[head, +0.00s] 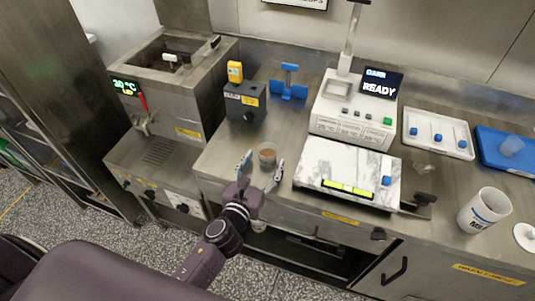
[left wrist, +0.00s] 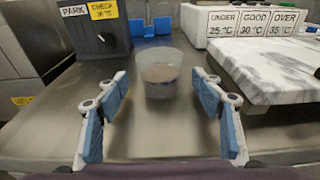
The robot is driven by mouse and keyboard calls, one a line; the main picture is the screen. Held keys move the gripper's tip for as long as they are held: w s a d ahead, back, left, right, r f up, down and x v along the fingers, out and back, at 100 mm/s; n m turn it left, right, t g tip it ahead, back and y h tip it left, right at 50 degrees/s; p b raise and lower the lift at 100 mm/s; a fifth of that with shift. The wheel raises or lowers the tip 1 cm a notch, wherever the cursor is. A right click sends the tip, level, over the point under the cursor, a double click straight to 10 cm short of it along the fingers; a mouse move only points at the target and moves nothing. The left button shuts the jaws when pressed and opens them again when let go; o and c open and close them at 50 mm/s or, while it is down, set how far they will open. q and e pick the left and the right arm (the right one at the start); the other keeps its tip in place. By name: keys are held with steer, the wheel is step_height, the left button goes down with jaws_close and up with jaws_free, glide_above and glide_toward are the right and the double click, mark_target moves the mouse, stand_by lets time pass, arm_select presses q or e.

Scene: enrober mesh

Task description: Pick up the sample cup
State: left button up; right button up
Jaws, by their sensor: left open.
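The sample cup (head: 267,155) is a small clear cup with brownish contents, upright on the steel counter. In the left wrist view the cup (left wrist: 160,80) stands ahead, between and slightly beyond the fingertips. My left gripper (head: 262,168) is open and low over the counter, its blue-padded fingers on either side of the cup's near side. In the left wrist view the left gripper (left wrist: 163,92) shows a gap between each finger and the cup. My right gripper is not in view.
A marble slab (head: 345,160) stands close to the cup's right, before a white machine reading READY (head: 345,115). A dark grey box (head: 243,103) and blue stand (head: 288,88) are behind. A tempering tank (head: 170,80) is left; a white mug (head: 484,212) is right.

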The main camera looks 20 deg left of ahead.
mark_target(264, 162)
arm_select(q)
steer(key=w, duration=0.3)
steer(key=shift+w+f, duration=0.15)
steer(key=shift+f, duration=0.2)
steer(key=c, duration=1.3)
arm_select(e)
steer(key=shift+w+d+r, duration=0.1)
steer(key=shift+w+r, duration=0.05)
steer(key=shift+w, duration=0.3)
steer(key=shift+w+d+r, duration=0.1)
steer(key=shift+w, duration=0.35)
